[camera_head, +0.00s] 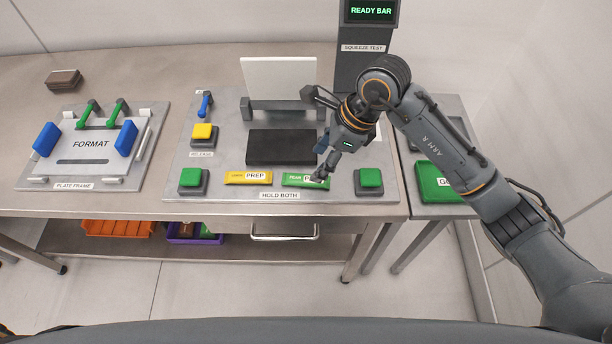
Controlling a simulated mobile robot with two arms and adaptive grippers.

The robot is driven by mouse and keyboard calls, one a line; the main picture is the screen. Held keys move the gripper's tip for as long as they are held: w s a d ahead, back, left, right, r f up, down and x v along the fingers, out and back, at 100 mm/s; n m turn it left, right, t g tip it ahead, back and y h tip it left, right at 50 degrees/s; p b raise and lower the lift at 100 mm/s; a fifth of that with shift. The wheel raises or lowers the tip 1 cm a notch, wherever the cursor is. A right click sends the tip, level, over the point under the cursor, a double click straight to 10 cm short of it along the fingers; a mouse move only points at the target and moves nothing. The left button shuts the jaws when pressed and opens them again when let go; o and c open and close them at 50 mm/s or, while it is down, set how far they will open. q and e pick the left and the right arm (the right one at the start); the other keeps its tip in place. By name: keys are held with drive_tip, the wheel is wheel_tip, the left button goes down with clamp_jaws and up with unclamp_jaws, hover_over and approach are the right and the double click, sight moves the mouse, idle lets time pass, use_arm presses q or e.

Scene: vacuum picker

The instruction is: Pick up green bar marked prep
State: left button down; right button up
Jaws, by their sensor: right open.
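A flat green bar (296,181) lies on the grey station plate above the HOLD BOTH label. It has small print at its left and a white label at its right, mostly hidden behind my gripper, with only a first letter like P showing. A yellow bar (236,178) with a PREP label lies to its left. My right gripper (321,174) is open and points down at the right end of the green bar. I cannot tell whether the fingers touch it. My left gripper is not in view.
Green buttons (193,179) and (369,179) flank the bars. A dark block (281,148) and an upright white panel (279,79) stand behind them. A yellow release button (202,133) is at left. The plate frame (150,130) lies further left.

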sight(307, 179)
drive_tip(key=shift+x, duration=0.8)
drive_tip(key=p+x, duration=0.1)
drive_tip(key=x, duration=0.3)
drive_tip(key=shift+w+d+f+p, duration=0.1)
drive_tip(key=shift+d+f+p, duration=0.1)
drive_tip(key=shift+p, duration=0.15)
drive_tip(key=shift+a+f, duration=0.2)
drive_tip(key=shift+f, duration=0.35)
drive_tip(key=c, duration=1.2)
